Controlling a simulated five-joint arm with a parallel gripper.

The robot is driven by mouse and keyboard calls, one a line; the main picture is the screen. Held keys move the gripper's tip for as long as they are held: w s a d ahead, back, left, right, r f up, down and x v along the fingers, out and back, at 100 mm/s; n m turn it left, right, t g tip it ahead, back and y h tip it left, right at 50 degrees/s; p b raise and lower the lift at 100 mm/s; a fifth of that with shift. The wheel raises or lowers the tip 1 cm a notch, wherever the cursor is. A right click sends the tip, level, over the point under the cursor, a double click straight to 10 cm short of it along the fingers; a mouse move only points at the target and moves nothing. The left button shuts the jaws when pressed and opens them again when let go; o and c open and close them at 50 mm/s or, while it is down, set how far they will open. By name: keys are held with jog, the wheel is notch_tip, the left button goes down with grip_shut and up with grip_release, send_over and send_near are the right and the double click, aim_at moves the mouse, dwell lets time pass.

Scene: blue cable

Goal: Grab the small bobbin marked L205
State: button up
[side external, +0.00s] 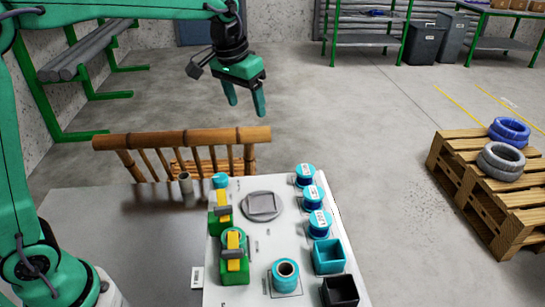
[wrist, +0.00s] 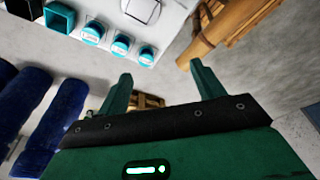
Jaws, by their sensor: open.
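Three teal-and-white bobbins with white labels stand in a row along the right edge of the white table: a far one (side external: 305,174), a middle one (side external: 313,197) and a near one (side external: 320,223). They also show in the wrist view as a left bobbin (wrist: 93,33), a middle bobbin (wrist: 121,46) and a right bobbin (wrist: 147,56). The label print is too small to read, so I cannot tell which is L205. My gripper (side external: 246,104) is open and empty, high above and beyond the table's far edge, apart from all bobbins.
A teal box (side external: 328,256) and a black box (side external: 340,291) stand nearest the bobbins. A teal spool (side external: 286,274), green-and-yellow devices (side external: 234,258) and a round grey plate (side external: 262,206) share the table (side external: 270,237). A bamboo railing (side external: 185,140) stands behind.

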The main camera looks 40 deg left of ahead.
jog(key=w+d+f+g, duration=0.1)
jog(key=w+d+f, duration=0.3)
jog(key=w+f, duration=0.4)
jog(key=g, duration=0.2)
send_over(306, 169)
notch_tip(306, 169, down, 9)
jog(key=shift+a, duration=0.1)
jog(key=shift+w+f, duration=0.1)
jog(key=shift+f, duration=0.2)
jog(key=shift+f, duration=0.1)
jog(key=shift+f, duration=3.8)
jog(key=shift+c, duration=0.5)
jog(key=c, duration=0.9)
jog(key=shift+r, duration=0.2)
